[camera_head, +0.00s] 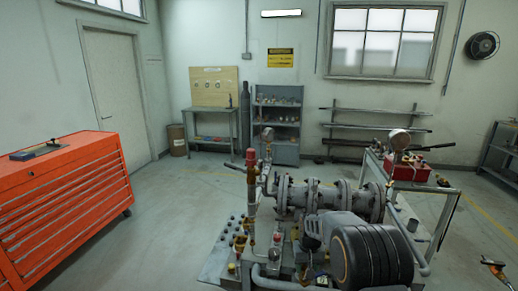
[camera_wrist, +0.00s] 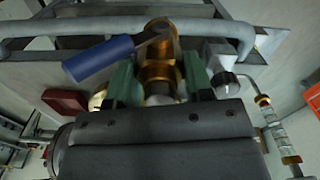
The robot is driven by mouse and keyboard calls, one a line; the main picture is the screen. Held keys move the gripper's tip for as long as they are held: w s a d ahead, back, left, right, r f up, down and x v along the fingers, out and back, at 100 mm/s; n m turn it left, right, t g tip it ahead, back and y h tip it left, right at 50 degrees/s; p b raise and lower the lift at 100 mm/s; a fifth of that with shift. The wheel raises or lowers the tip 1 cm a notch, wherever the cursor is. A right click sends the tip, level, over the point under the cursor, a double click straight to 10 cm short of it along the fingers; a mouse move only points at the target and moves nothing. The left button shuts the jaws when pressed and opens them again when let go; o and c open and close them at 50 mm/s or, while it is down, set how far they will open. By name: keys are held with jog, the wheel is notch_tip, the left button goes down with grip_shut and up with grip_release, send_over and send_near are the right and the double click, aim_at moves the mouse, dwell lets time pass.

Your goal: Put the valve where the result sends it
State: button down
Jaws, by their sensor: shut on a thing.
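The valve (camera_wrist: 158,66) has a brass body and a blue lever handle (camera_wrist: 97,59) that points left in the wrist view. My gripper (camera_wrist: 160,78) has two green fingers, one on each side of the brass body, and is shut on it. The lower part of the valve is partly hidden by the fingers and the dark gripper housing. A grey pipe runs across just beyond the valve in the wrist view; I cannot tell whether they touch. I cannot make out the held valve clearly in the head view. No test result can be read in either view.
A grey flanged pipe assembly (camera_head: 330,196) stands in front. A red drawer cabinet (camera_head: 65,210) is at left. A table at right bears a red box (camera_head: 408,172) and a gauge (camera_head: 398,140). A shelf (camera_head: 278,122) and workbench (camera_head: 208,112) stand at the back. The left-middle floor is clear.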

jog(key=s+f, duration=1)
jog(key=f, duration=0.1)
jog(key=shift+s+d, duration=0.2)
jog(key=shift+d, duration=0.05)
